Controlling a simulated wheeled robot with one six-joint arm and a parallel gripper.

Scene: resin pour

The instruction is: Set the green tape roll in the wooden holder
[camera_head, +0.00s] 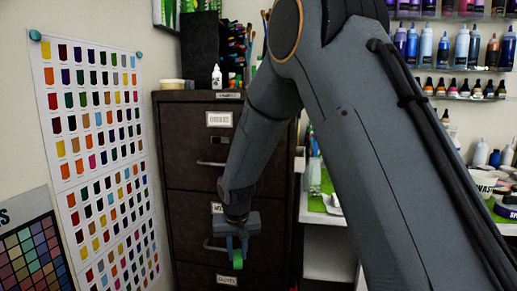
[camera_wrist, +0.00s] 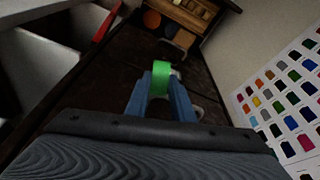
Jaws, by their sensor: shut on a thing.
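The green tape roll (camera_wrist: 161,78) is between the two blue fingers of my gripper (camera_wrist: 160,98) in the wrist view, held at the fingertips. In the head view, my gripper (camera_head: 238,248) points down in front of the dark cabinet, with the green roll (camera_head: 238,259) below its fingers. A brown wooden piece with compartments (camera_wrist: 192,10) shows at the top edge of the wrist view, beyond the roll. It may be the wooden holder; it is cut off by the frame, and it is apart from the roll. I cannot make out the holder in the head view.
A dark drawer cabinet (camera_head: 185,130) stands behind my gripper. A colour chart (camera_head: 95,130) hangs on the left wall. A white-topped bench (camera_head: 325,240) is to the right, partly behind my arm.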

